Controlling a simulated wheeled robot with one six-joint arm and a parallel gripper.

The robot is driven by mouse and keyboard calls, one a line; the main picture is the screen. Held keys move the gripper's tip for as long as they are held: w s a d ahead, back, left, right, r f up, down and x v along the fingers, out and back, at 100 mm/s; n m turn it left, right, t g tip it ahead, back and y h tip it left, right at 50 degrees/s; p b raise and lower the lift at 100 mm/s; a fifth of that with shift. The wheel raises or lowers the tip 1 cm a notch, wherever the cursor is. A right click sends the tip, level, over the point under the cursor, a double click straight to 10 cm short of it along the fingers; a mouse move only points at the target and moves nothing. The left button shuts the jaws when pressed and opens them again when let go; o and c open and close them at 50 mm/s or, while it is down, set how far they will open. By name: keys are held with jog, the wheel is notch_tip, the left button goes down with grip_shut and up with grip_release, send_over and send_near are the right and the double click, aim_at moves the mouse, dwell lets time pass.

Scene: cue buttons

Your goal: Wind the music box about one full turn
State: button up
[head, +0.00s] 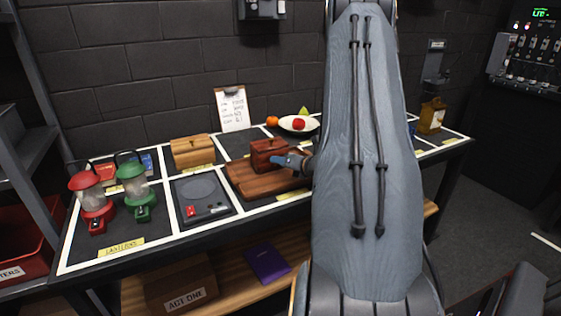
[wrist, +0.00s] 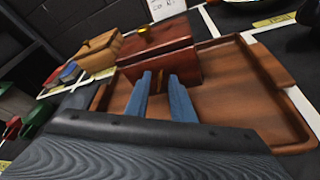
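The dark red-brown wooden music box (head: 268,153) stands on a wooden tray (head: 240,186) on the table. In the wrist view, the box (wrist: 160,60) is just ahead of my fingers and has a small yellow knob (wrist: 145,36) on top. My gripper (head: 290,161) is at the box's right side in the head view. In the wrist view, the two blue fingers of my gripper (wrist: 159,82) are apart, with a gap between their tips. A narrow brown strip shows in that gap, close to the box's side; I cannot make out a winding key clearly.
A lighter wooden box (head: 193,151) stands behind left. A grey scale-like plate (head: 200,195), a red lantern (head: 92,198) and a green lantern (head: 137,187) stand left. A bowl with fruit (head: 299,125) and a clipboard (head: 233,108) are behind. My arm hides the table's middle right.

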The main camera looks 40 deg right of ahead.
jog(key=shift+w, duration=0.1)
grip_shut()
jog(key=shift+f, duration=0.1)
jog(key=shift+d+f+m+y+b, duration=0.1)
jog(key=shift+m+y+b, duration=0.25)
jog(key=shift+m, duration=0.35)
jog(key=shift+m+t+y+b, duration=0.5)
jog(key=shift+m+t+y, duration=0.1)
jog(key=shift+m, duration=0.4)
grip_release()
